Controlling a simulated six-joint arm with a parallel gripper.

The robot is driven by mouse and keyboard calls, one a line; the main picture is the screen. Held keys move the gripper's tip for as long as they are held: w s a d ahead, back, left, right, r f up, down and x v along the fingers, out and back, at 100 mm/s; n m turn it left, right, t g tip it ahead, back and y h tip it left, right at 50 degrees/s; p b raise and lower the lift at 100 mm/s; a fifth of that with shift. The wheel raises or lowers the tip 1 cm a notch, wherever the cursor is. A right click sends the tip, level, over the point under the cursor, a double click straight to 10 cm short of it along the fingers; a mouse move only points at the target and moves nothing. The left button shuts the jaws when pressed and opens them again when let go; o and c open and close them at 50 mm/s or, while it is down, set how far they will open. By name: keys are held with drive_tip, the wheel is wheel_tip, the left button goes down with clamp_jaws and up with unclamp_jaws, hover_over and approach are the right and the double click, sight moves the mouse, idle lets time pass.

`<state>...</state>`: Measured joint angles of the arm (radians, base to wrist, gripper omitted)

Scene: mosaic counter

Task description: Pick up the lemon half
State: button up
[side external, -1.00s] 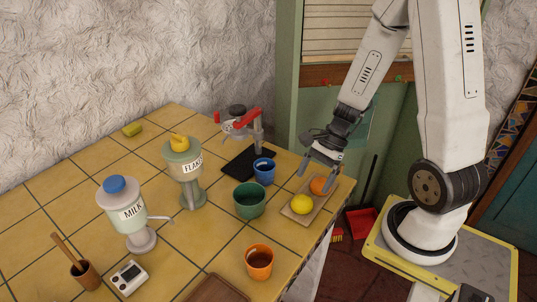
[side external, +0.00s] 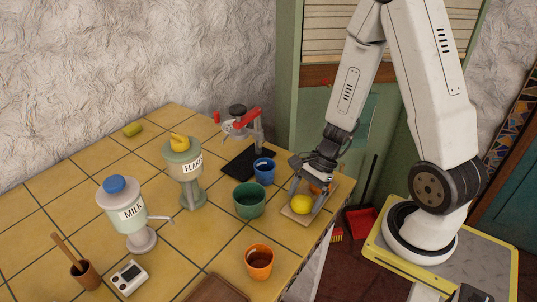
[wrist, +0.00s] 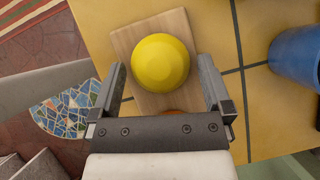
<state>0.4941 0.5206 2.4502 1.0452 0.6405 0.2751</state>
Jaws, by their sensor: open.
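The yellow lemon half (side external: 301,204) sits on a small wooden board (side external: 291,215) near the counter's right edge. In the wrist view the lemon half (wrist: 160,63) lies rounded side up on the board (wrist: 123,40), just ahead of my fingertips. My gripper (side external: 308,187) points down over the board and is open. In the wrist view the fingers of my gripper (wrist: 163,85) stand apart, one on each side, with nothing held between them. An orange fruit (side external: 317,189) on the board is mostly hidden behind my gripper.
A blue cup (side external: 264,172) and a green cup (side external: 249,201) stand left of the board. An orange cup (side external: 259,262) stands nearer the front. A press with a red handle (side external: 247,118) is behind. The counter edge is close on the right.

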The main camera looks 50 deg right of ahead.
sight(305, 196)
idle(0.5)
drive_tip(key=c, duration=1.1)
drive_tip(key=shift+o, duration=0.2)
drive_tip(key=shift+r, duration=4.95)
drive_tip(key=shift+r, duration=0.15)
